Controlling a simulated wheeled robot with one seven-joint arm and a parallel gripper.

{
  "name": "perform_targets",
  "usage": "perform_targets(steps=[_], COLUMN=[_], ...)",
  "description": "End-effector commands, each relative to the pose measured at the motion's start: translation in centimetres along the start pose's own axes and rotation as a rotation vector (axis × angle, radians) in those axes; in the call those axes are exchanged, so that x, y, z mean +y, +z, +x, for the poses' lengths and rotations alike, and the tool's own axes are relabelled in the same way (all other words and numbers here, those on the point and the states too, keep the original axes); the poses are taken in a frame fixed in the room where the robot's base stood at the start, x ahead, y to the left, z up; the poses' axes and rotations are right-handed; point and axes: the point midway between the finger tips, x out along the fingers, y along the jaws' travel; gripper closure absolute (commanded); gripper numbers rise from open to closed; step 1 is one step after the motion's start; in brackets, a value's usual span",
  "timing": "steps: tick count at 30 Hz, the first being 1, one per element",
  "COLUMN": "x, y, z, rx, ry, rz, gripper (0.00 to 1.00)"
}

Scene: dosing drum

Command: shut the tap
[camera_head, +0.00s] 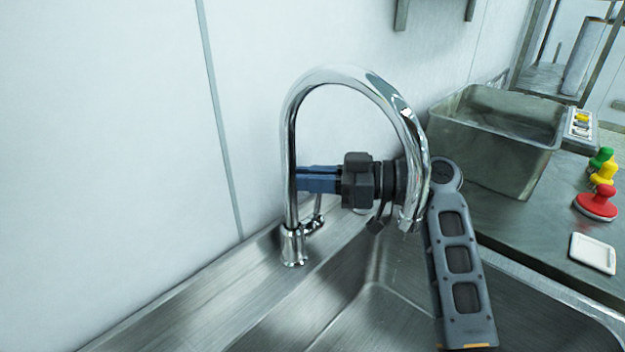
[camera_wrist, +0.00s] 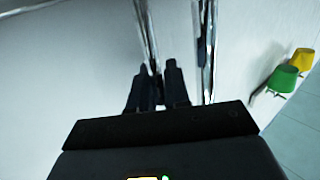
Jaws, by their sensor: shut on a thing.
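The tap (camera_head: 288,150) is a tall chrome gooseneck standing on the sink's back rim. Its spout end hangs over the basin, with faint specks below it; I cannot tell whether water runs. The tap's lever (camera_head: 317,215) rises beside the base, its upper part hidden behind my gripper. My gripper (camera_head: 299,179), with blue fingers, reaches in from the right, under the arch and close to the column. In the wrist view, the gripper (camera_wrist: 158,75) is closed at a thin chrome part of the tap (camera_wrist: 147,35). The exact grasped part is hard to make out.
The sink (camera_head: 340,320) lies below, with a white wall (camera_head: 120,150) close behind. At right, the counter holds a metal tub (camera_head: 500,145), red (camera_head: 596,203), yellow (camera_head: 604,172) and green (camera_head: 601,157) knobbed objects, and a small white pad (camera_head: 592,253).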

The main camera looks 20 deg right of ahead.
Motion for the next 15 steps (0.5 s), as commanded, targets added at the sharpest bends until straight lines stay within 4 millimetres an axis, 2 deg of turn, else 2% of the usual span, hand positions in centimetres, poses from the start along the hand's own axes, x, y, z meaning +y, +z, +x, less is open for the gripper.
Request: perform_targets(steps=[3,4,10,15], x=[0.03,0.03,0.02,0.01], y=[-0.04,-0.04,-0.03,-0.02], z=[-0.05,-0.05,-0.04,-0.03], rx=[0.001,0.001,0.001,0.001], ry=[0.001,0.001,0.001,0.001], rz=[0.000,0.000,0.000,0.000], gripper=[1.00,0.82,0.62,0.62])
